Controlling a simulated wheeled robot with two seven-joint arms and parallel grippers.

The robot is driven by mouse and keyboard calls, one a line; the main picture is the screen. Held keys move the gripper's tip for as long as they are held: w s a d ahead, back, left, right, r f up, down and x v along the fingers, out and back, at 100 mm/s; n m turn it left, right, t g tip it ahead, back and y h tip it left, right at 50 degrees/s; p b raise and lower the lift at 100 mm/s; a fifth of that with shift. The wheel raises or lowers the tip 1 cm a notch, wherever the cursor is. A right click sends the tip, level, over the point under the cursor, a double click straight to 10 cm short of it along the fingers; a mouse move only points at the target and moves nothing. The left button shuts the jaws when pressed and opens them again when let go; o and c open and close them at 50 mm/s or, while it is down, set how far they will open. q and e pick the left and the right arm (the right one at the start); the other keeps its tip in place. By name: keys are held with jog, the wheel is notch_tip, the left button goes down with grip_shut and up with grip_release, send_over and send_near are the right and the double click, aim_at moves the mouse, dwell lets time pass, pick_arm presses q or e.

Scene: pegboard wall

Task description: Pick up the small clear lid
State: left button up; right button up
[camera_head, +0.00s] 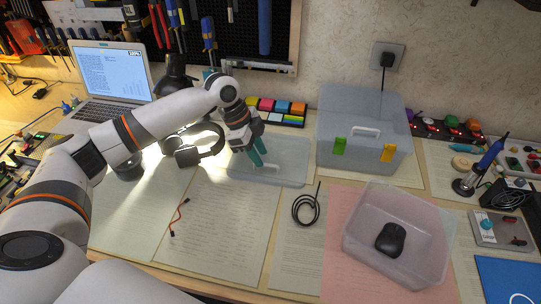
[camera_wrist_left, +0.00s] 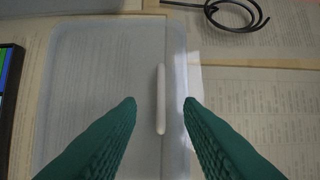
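In the left wrist view, the fingertips (camera_wrist_left: 160,103) stand on either side of the handle, with visible gaps on both sides. Whether the tips touch the lid is hard to tell. My right gripper is not in view.
A grey toolbox (camera_head: 362,128) stands behind and right of the lid. A clear bin (camera_head: 365,215) holds a black mouse (camera_head: 390,240). A coiled black cable (camera_head: 306,208) lies in front of the lid. Headphones (camera_head: 200,148) and sticky notes (camera_head: 283,107) are close by.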

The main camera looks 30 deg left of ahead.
aim_at(264, 161)
pick_arm(q)
jog(key=x, duration=0.3)
jog(key=shift+d+f, duration=0.15)
jog(key=shift+d, duration=0.1)
grip_shut()
